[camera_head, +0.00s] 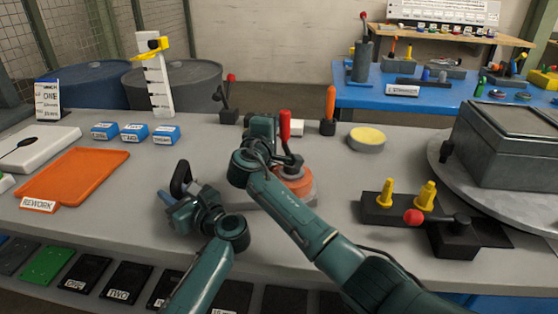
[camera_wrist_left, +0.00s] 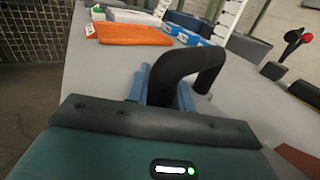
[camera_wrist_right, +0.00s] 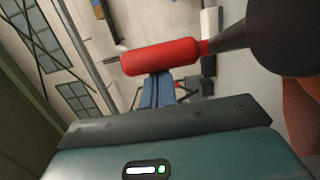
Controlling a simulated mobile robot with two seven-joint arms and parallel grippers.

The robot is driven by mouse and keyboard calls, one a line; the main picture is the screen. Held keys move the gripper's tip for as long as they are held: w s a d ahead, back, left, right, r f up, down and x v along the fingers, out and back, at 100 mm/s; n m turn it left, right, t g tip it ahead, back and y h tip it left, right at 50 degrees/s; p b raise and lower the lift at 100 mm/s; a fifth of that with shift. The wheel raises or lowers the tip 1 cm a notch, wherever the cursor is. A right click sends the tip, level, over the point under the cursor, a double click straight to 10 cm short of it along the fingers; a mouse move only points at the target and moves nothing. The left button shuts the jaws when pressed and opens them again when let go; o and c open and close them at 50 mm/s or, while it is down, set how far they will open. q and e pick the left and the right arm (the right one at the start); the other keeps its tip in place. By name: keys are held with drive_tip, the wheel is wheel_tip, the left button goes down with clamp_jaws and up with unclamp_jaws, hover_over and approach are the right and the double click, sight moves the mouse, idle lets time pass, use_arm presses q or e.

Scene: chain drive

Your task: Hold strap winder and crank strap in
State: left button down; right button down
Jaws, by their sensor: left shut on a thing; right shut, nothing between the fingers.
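The strap winder (camera_head: 293,181) stands on the grey bench, with an orange round drum on a grey base. Its crank has an upright red grip (camera_head: 285,125), which also shows large in the right wrist view (camera_wrist_right: 160,57). My left gripper (camera_head: 170,199) is shut on a black curved handle (camera_head: 181,174), seen between its blue fingers in the left wrist view (camera_wrist_left: 185,65). My right gripper (camera_head: 266,122) is beside the red grip, with its blue fingers shut and nothing between them. My right arm hides part of the winder and its join to the black handle.
An orange tray (camera_head: 75,178) with a REWORK label and several blue boxes (camera_head: 135,131) lie to the left. A black block (camera_head: 385,208) with yellow pegs and a red-knobbed lever is at right. A yellow-topped disc (camera_head: 367,138) sits behind. A grey turntable (camera_head: 445,180) carries a box.

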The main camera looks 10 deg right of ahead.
idle(0.3)
drive_tip(key=m+g+h, duration=0.1)
drive_tip(key=m+h, duration=0.1)
approach(286, 126)
drive_tip(key=a, duration=0.4)
drive_tip(key=x, duration=0.9)
drive_tip(key=shift+s+d, duration=0.2)
drive_tip(key=shift+d, duration=0.1)
drive_tip(key=shift+w+d, duration=0.25)
drive_tip(key=shift+d, duration=0.25)
drive_tip(key=shift+w+d, duration=0.3)
drive_tip(key=shift+d, duration=0.4)
drive_tip(key=shift+w+d+m+g+h, duration=0.1)
drive_tip(key=shift+d+m+g+h, duration=0.4)
drive_tip(key=shift+g+h, duration=0.3)
drive_tip(key=shift+d+m+g+h, duration=0.3)
drive_tip(key=shift+m+g+h, duration=0.3)
drive_tip(key=shift+h, duration=0.3)
